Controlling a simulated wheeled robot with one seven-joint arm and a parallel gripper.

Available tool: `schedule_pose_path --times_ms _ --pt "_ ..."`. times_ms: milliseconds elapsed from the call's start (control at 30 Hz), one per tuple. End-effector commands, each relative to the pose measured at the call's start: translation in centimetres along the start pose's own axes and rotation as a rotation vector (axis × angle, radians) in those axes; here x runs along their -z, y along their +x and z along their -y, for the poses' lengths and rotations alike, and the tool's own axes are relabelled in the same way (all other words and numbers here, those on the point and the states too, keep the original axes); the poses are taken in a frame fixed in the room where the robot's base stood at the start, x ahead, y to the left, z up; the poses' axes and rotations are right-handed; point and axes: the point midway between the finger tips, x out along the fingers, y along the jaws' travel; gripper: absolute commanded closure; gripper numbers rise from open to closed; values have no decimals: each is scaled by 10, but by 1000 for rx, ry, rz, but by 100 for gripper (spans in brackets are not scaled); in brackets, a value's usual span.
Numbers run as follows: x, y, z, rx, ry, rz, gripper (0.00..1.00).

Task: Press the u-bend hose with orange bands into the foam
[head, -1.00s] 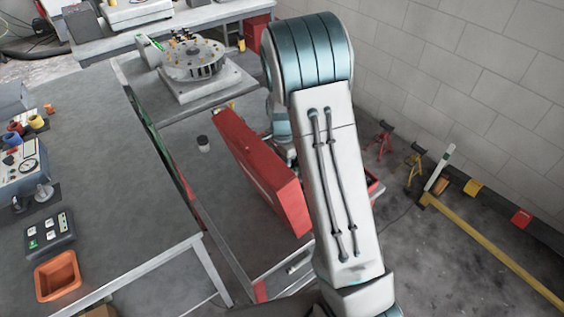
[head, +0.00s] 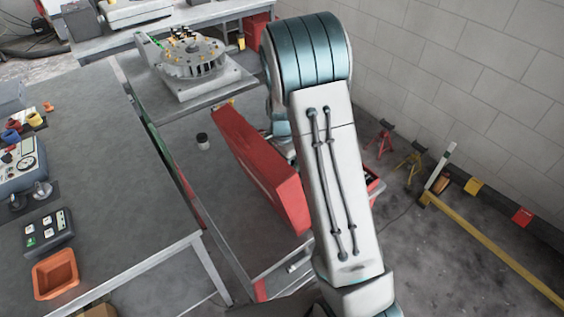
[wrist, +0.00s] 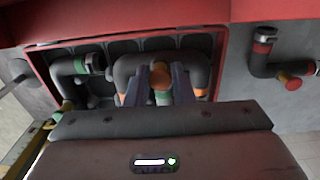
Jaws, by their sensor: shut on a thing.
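The dark u-bend hose with orange bands (wrist: 203,70) shows in the wrist view. Its curve is at the top and both legs point toward me, with an orange band low on each leg and one at the middle. My gripper (wrist: 163,78) is shut on the hose at the middle orange band. The hose is over the dark foam (wrist: 125,46) inside a red-rimmed case. I cannot tell how deep it sits, as the gripper body hides the near part. In the head view my arm hides the gripper and hose.
Another dark hose with a pale band (wrist: 88,64) lies at the foam's left. In the head view, a red panel (head: 262,168) stands left of my arm. A round turntable (head: 188,62) is behind.

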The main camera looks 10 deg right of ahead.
Motion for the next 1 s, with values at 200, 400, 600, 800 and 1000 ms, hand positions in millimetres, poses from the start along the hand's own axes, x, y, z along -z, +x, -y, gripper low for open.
schedule_pose_path --times_ms 200,400,600,800,1000 --pt "0 7 0 0 0 0 99" --pt "0 8 0 0 0 0 99" --pt "0 12 0 0 0 0 99" --pt "0 16 0 0 0 0 99" --pt "0 15 0 0 0 0 53"
